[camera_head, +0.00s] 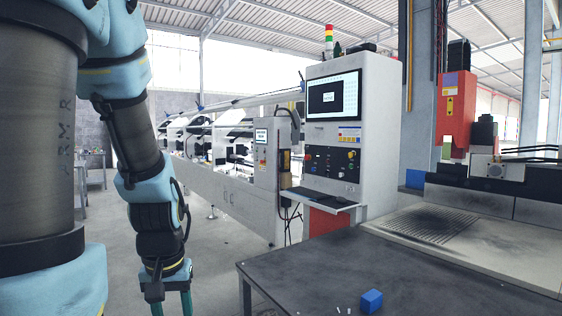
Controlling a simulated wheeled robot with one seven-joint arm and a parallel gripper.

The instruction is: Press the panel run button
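A tall light-grey control panel (370,148) stands at centre right, with a lit screen (334,97) near its top. Below the screen is a dark control area (331,162) with several small knobs and buttons, some of them red. They are too small to tell which one is the run button. My gripper (171,308) points down at the lower left, well to the left of the panel and apart from it. Its teal fingers are cut off by the bottom edge, so their tips are hidden.
A dark table (300,272) fills the lower right, with a blue block (371,300) and small white bits on it. A keyboard shelf (318,199) juts from the panel. A smaller cabinet (268,170) stands left of it. Open floor (215,250) lies between my arm and the table.

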